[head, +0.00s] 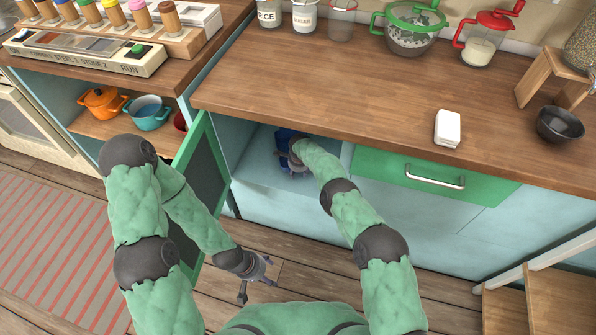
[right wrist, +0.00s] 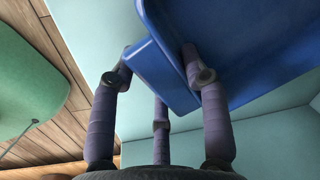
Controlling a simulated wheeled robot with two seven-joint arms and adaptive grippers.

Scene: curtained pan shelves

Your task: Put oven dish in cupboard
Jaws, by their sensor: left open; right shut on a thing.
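The blue oven dish (head: 284,136) is inside the open light-blue cupboard (head: 255,165), mostly hidden behind my right gripper and the counter edge. My right gripper (head: 292,169) reaches into the cupboard and is shut on the dish. In the right wrist view, the dish (right wrist: 255,55) fills the upper right, tilted, with its rim between my fingers (right wrist: 163,85). The cupboard's green door (head: 205,165) stands open on the left. My left gripper (head: 257,281) is open and empty, low over the floor in front of the door.
A green drawer (head: 430,175) is shut right of the opening. The wooden counter (head: 330,90) above holds jars, a green-lidded bowl (head: 411,28) and a white block (head: 447,128). Orange (head: 101,103) and teal (head: 147,113) pots sit on the left shelf. Wooden steps (head: 550,295) stand lower right.

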